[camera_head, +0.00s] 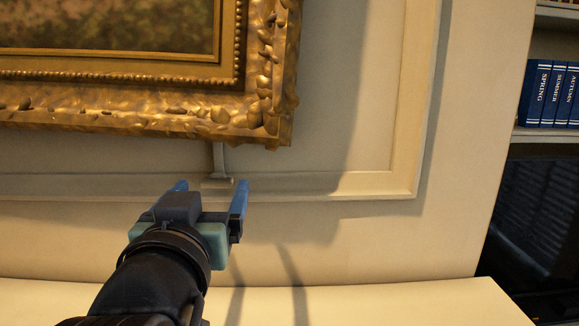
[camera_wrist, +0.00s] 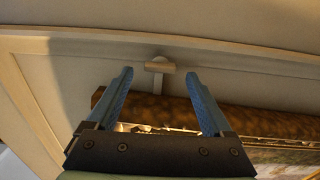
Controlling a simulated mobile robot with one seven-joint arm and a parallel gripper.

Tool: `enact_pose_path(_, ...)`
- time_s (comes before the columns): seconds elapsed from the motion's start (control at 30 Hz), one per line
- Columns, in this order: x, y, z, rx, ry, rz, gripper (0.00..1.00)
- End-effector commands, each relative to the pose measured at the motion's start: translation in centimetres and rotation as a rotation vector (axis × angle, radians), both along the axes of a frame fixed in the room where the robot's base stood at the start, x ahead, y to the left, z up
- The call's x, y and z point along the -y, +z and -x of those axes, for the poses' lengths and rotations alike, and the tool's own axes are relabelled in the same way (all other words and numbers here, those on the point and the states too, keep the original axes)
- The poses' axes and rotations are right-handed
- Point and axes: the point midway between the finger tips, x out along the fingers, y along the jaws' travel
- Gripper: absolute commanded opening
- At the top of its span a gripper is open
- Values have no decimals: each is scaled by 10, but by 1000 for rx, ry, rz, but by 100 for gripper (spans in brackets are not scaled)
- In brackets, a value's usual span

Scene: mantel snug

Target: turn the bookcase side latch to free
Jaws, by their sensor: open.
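A small pale latch (camera_head: 218,184), a flat crosspiece on a thin stem, shows below the lower right part of the gilt picture frame (camera_head: 200,115), against the panelled wall. It also shows in the wrist view as a T-shaped piece (camera_wrist: 160,66). My gripper (camera_head: 212,186) has its blue fingers spread and holds nothing. In the wrist view the latch appears in the gap between the fingertips (camera_wrist: 160,74), a little beyond them; touch is not visible. In the head view the right finger stands just right of the latch and the left finger to its left.
A bookcase (camera_head: 545,135) with blue volumes (camera_head: 550,94) stands at the far right. A raised wall moulding (camera_head: 340,184) runs behind the latch and turns up at right. A pale ledge (camera_head: 400,302) lies below. The wall right of my gripper is clear.

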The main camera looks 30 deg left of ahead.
Motion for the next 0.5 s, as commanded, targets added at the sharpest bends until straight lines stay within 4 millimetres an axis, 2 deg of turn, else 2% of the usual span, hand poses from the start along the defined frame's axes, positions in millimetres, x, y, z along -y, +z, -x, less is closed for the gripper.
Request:
enact_pose_path(0.2,-9,1,-15,-1,0,-1,85)
enact_pose_path(0.5,-10,0,-16,0,0,-1,85)
